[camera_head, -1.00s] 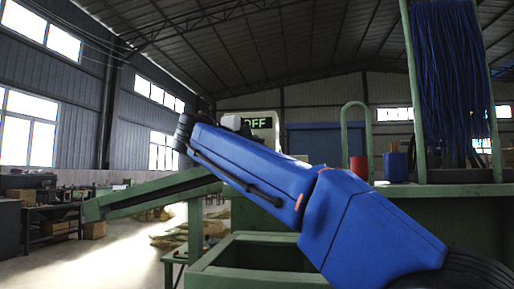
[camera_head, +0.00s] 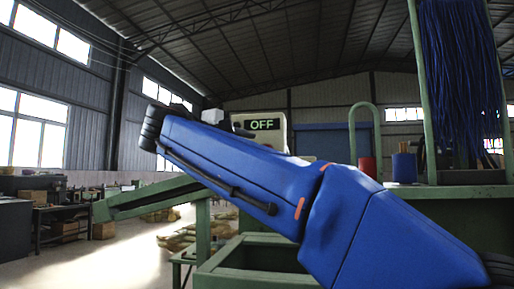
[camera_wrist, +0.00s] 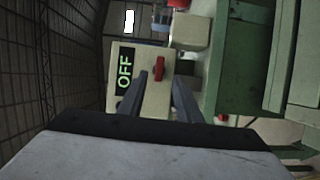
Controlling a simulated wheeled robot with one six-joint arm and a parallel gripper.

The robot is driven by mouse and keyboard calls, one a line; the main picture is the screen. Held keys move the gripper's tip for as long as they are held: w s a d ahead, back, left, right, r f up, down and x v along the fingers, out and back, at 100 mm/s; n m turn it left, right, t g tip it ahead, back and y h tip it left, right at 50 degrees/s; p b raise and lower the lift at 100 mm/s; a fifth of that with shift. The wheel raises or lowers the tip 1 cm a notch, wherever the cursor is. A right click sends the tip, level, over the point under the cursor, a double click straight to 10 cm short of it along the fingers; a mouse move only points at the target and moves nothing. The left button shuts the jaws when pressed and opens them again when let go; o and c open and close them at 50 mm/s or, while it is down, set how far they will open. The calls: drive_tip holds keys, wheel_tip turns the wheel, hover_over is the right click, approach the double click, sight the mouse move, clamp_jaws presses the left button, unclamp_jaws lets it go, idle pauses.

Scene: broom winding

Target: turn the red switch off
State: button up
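A pale control box (camera_wrist: 151,103) with a black display (camera_wrist: 125,71) reading OFF in green shows in the wrist view. The red switch (camera_wrist: 159,68) is a small upright knob on its face, beside the display. My gripper (camera_wrist: 158,82) is open, its two dark fingers pointing at the box, with the switch between the fingertips in the picture. I see nothing held, and whether a finger touches the switch I cannot tell.
A green machine frame (camera_head: 237,274) stands below and around my arm. A red cup-like cylinder (camera_head: 367,166) and a blue one (camera_head: 403,167) stand on its right side, near hanging blue strands (camera_head: 459,80). Other red parts (camera_wrist: 222,118) show beyond the box in the wrist view.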

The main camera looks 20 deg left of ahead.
drive_tip(key=v, duration=0.8)
idle(0.4)
